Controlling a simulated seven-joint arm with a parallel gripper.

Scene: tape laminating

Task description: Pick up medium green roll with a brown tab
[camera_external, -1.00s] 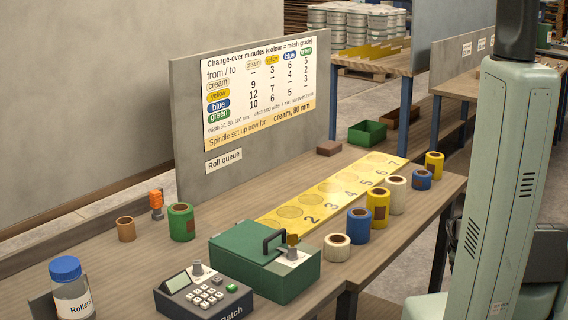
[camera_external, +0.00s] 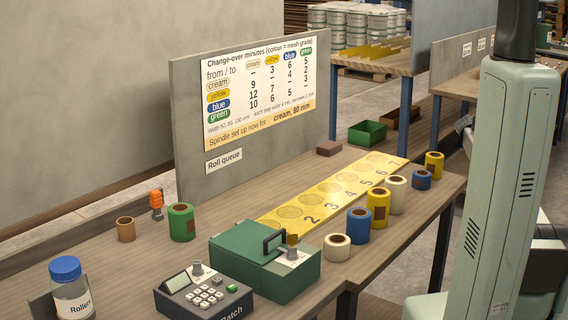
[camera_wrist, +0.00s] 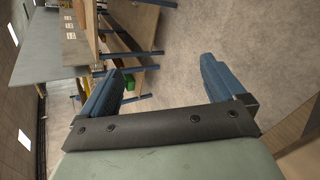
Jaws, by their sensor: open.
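The green roll (camera_external: 181,222) stands upright on the table at the left in the external view, with a brown tab on its front. It is beside a small brown cup-like roll. My gripper (camera_wrist: 160,78) shows in the wrist view with its two blue fingers wide apart and nothing between them. It points over floor and distant benches, away from the green roll. The gripper's fingers are not visible in the external view, where my arm stands at the right, far from the roll.
A yellow numbered strip (camera_external: 335,190) runs along the table. Cream, blue and yellow rolls line its front edge. A green box with a handle (camera_external: 265,262) and a keypad device (camera_external: 203,295) stand in front of the green roll. A lidded jar (camera_external: 72,290) and an orange-topped item (camera_external: 156,204) are nearby.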

